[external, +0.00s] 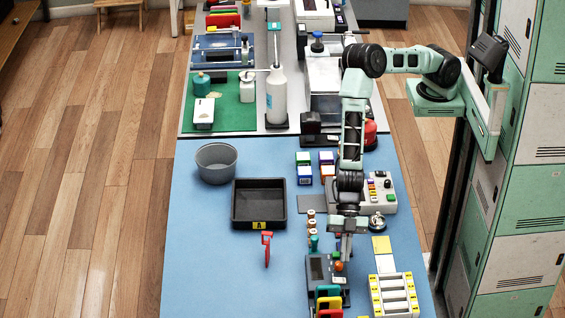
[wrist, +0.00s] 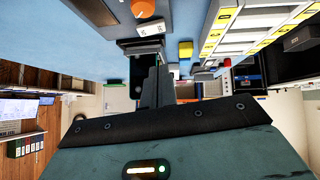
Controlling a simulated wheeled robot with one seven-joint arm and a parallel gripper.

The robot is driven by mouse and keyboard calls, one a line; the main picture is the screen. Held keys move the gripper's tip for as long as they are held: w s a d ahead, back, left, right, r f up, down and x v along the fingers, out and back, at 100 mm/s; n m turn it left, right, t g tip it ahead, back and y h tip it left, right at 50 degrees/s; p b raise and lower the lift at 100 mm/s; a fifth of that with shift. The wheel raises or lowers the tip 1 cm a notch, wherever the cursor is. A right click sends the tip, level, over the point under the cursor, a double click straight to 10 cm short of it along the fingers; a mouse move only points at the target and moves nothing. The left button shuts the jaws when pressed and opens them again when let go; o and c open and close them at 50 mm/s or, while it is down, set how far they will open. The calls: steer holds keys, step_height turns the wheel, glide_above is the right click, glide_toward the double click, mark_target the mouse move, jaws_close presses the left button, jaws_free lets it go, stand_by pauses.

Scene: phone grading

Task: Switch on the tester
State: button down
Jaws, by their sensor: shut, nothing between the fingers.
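The tester is probably the dark grey-blue box (external: 317,268) with a small screen at the front of the blue table in the external view. An orange knob (external: 338,267) and a green button (external: 336,254) show on its right side. My gripper (external: 347,250) points down just above the knob side of the box; whether it touches is unclear. In the wrist view the closed, empty fingers (wrist: 155,75) point toward the table, and an orange knob (wrist: 143,8) shows at the top edge. The tester's switch cannot be made out.
Coloured card holders (external: 328,298) stand at the tester's front. A white rack with yellow labels (external: 394,294) stands to the right. A black tray (external: 259,222), a grey bowl (external: 216,162) and a red clamp-like item (external: 267,246) lie left. A control box (external: 380,192) stands behind my gripper.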

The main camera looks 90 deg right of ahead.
steer(key=b+v, duration=0.1)
steer(key=v, duration=0.7)
steer(key=shift+d+b, duration=0.2)
steer(key=shift+b, duration=0.15)
steer(key=shift+w+f, duration=0.1)
steer(key=shift+w+b, duration=0.75)
steer(key=shift+b, duration=0.4)
